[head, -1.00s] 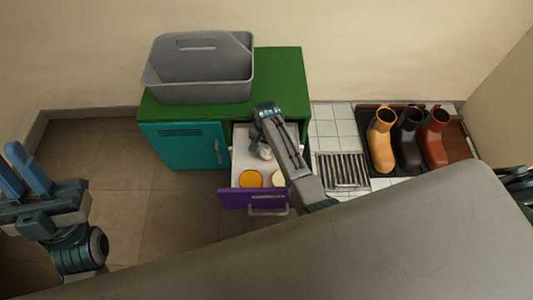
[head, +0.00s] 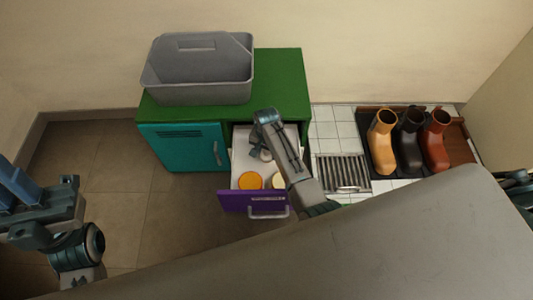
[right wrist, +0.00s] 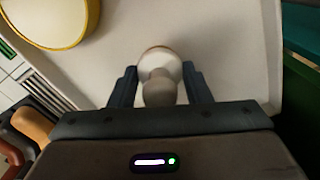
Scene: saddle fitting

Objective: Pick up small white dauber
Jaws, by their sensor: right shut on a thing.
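The small white dauber (right wrist: 162,62) has a pale rounded head and a grey-beige knob. It stands out between the two fingers of my right gripper (right wrist: 160,88), which is shut on it. In the head view my right gripper (head: 260,154) reaches down into the open purple-fronted drawer (head: 238,203), and my own arm hides much of it. The dauber is hard to make out there. My left gripper (head: 18,188) is at the far left, over the floor, partly cut off by the picture edge and away from the drawer.
A round tin with a yellow-orange lid (head: 250,181) and a paler round tin (head: 278,183) are in the front of the drawer. A grey bin (head: 200,80) stands on the green cabinet top (head: 282,75). Several boots, including a tan one (head: 382,142), stand at the right.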

